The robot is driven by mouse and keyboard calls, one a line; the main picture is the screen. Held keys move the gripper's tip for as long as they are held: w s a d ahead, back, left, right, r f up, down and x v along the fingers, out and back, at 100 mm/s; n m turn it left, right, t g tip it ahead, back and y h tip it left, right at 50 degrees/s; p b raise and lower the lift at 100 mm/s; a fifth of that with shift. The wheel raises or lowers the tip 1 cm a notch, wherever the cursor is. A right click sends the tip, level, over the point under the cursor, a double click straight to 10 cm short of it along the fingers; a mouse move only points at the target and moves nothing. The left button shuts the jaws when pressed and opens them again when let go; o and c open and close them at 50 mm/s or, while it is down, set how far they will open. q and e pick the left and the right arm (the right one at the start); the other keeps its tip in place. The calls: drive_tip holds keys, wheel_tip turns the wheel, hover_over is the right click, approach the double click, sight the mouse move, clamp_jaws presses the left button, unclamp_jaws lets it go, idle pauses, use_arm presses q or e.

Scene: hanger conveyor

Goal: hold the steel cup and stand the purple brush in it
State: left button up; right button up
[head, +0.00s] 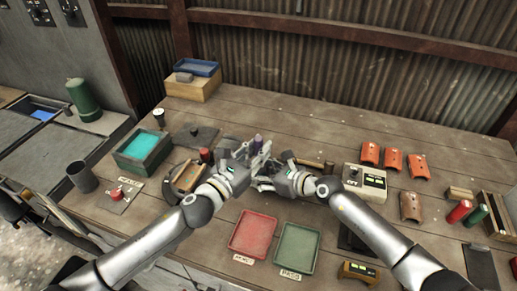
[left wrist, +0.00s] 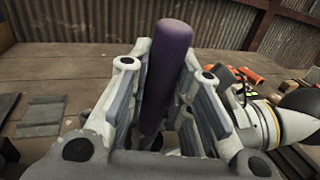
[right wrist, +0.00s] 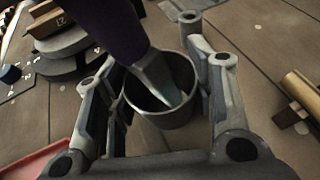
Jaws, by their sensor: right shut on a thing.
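The steel cup (right wrist: 160,112) is between the fingers of my right gripper (right wrist: 163,85), which is shut on it, with its open mouth facing the right wrist camera. The purple brush (right wrist: 108,28) slants into the cup's mouth, its pale end (right wrist: 160,82) inside. In the left wrist view its purple handle (left wrist: 165,70) rises between the fingers of my left gripper (left wrist: 168,85). I cannot tell whether those fingers press on it. In the head view the brush top (head: 258,139) shows between both grippers, and the cup is mostly hidden.
A red tray (head: 253,234) and a green tray (head: 297,249) lie in front of the grippers. A beige box (head: 365,183) and several orange curved pieces (head: 393,161) are at the right. A teal-filled bin (head: 143,148) is at the left. The back of the table is mostly clear.

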use_arm(q)
drive_tip(key=o, duration=0.5)
drive_tip(key=v, duration=1.2)
use_arm(e)
drive_tip(key=o, duration=1.1)
use_arm(q)
drive_tip(key=shift+w, duration=0.1)
